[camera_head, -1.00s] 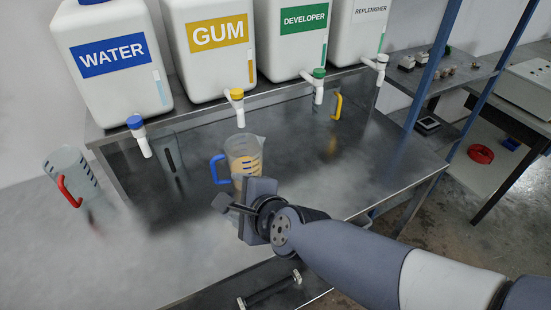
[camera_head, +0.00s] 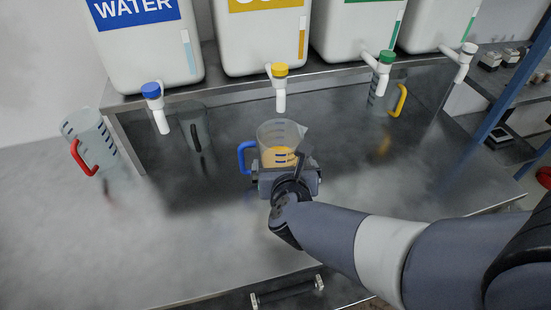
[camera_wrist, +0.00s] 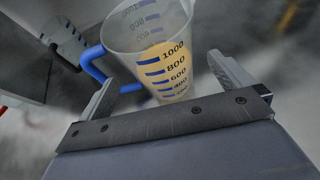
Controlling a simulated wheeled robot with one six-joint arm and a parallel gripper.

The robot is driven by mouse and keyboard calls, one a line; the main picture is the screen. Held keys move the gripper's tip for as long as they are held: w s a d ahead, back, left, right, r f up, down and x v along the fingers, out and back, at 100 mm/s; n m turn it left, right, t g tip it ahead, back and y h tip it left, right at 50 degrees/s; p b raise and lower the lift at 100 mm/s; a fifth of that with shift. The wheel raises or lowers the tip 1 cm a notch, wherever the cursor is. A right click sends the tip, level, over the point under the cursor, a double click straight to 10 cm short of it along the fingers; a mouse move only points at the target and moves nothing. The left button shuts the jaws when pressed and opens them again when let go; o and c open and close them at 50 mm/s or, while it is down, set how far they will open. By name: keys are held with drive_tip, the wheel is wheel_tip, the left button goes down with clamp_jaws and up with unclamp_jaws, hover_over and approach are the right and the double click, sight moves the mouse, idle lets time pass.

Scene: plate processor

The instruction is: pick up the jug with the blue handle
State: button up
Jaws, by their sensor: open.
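The jug with the blue handle (camera_head: 281,137) stands upright on the steel bench, below the yellow-capped tap, with yellowish liquid inside. Its blue handle (camera_head: 245,157) points left. In the wrist view the jug (camera_wrist: 150,40) shows its measuring marks up to 1000, and the blue handle (camera_wrist: 95,65) lies near the left finger. My gripper (camera_wrist: 165,85) is open, with a finger to each side of the jug's lower front. In the head view my gripper (camera_head: 287,172) is just in front of the jug and hides its lower part. I cannot tell whether the fingers touch it.
A red-handled jug (camera_head: 90,141) stands at the left, a black-handled jug (camera_head: 195,128) at the back left, and a yellow-handled jug (camera_head: 380,97) at the back right. White tanks with taps line the back shelf. The bench right of the jug is clear.

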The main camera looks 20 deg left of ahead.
drive_tip(key=shift+p+x, duration=0.35)
drive_tip(key=shift+x, duration=2.7)
drive_tip(key=shift+a+r, duration=0.1)
drive_tip(key=shift+c, duration=0.4)
drive_tip(key=c, duration=1.1)
drive_tip(key=shift+r, duration=0.1)
drive_tip(key=s+d+r, duration=0.1)
drive_tip(key=s+d, duration=0.3)
drive_tip(key=s, duration=0.3)
drive_tip(key=s+d+r+b, duration=0.1)
drive_tip(key=s+d, duration=0.3)
drive_tip(key=s, duration=0.4)
drive_tip(key=shift+s+d+r, duration=0.3)
drive_tip(key=shift+s+r, duration=0.05)
drive_tip(key=shift+r, duration=0.35)
